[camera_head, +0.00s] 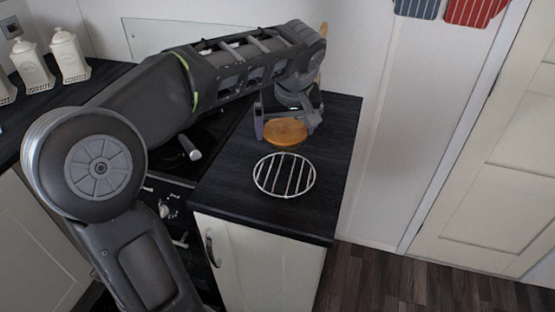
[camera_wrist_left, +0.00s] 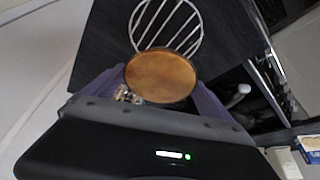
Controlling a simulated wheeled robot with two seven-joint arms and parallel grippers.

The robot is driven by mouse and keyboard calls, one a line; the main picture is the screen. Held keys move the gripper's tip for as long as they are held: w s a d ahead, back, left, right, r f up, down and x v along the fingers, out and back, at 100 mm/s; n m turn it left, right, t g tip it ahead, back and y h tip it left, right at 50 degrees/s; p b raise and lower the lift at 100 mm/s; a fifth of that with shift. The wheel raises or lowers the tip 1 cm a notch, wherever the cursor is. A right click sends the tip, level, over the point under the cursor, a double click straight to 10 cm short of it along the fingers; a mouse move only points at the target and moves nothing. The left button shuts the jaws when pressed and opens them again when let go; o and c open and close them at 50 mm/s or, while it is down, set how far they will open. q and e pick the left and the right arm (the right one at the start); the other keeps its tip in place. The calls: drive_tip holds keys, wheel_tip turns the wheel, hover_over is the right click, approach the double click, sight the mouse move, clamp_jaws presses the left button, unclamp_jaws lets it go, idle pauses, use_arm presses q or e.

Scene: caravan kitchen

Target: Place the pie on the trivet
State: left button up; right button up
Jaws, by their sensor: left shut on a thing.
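The pie (camera_head: 285,132) is round and golden brown. My left gripper (camera_head: 284,124) is shut on it, behind the trivet in the head view. In the left wrist view the pie (camera_wrist_left: 160,76) sits between the two fingers of my left gripper (camera_wrist_left: 160,88). The trivet (camera_head: 284,175) is a round wire rack with parallel bars, lying empty on the dark counter. In the left wrist view the trivet (camera_wrist_left: 166,24) lies just beyond the pie, and the pie covers part of its near edge. I cannot tell how high the pie is above the counter. My right gripper is not in view.
The dark counter (camera_head: 225,190) is clear around the trivet and ends at a front edge and a right edge. White canisters (camera_head: 69,57) stand at the far left. A wall is behind the counter, and a door (camera_head: 490,170) is at the right.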

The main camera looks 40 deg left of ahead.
use_arm(q)
drive_tip(key=shift+d, duration=0.15)
approach(284, 169)
drive_tip(key=shift+w+a+f, duration=0.4)
drive_tip(key=shift+w+a, duration=0.15)
drive_tip(key=shift+a, duration=0.1)
drive_tip(key=shift+f+p, duration=0.35)
drive_tip(key=shift+f, duration=1.5)
drive_tip(key=shift+f, duration=0.25)
drive_tip(key=o, duration=1.3)
drive_tip(key=shift+r, duration=0.1)
